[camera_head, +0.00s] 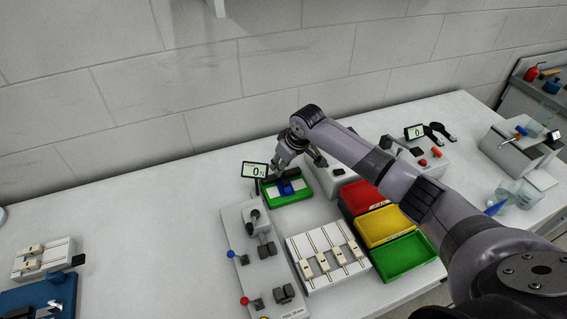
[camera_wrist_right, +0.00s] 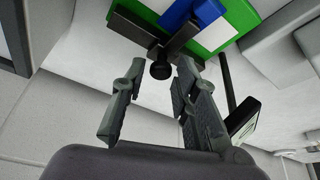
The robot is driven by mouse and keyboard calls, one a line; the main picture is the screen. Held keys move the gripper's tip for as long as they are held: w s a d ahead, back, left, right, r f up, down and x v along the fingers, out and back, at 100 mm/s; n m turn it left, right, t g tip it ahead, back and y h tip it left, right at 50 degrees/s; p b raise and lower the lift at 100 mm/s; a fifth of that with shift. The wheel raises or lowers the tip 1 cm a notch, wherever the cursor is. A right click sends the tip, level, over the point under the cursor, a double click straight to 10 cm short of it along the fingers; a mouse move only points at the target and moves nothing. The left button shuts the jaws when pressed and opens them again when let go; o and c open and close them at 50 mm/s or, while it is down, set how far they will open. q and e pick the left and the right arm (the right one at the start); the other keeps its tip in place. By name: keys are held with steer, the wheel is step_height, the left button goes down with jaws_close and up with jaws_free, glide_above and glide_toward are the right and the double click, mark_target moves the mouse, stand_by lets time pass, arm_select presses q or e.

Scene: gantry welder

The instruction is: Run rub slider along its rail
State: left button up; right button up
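The rub fixture is a green-edged base (camera_head: 292,200) with a white top, a blue block (camera_head: 287,188) and dark bars, near the back of the bench. In the right wrist view a dark bar (camera_wrist_right: 140,31) with a round black knob (camera_wrist_right: 160,70) lies above the blue block (camera_wrist_right: 205,12). My right gripper (camera_head: 277,171) is over the back left of the fixture. In the wrist view its two fingers are spread apart, with the knob between and just beyond their tips. I cannot tell whether either finger touches it. My left gripper is not in view.
A small display reading 0 (camera_head: 255,170) stands left of the fixture. A grey panel with knobs (camera_head: 243,240) and a white block with several rail sliders (camera_head: 318,268) are in front. Red (camera_head: 350,208), yellow (camera_head: 365,238) and green (camera_head: 385,268) bins sit right. The bench's left middle is clear.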

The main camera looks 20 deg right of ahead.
steer(key=shift+o, duration=1)
steer(key=v, duration=1.2)
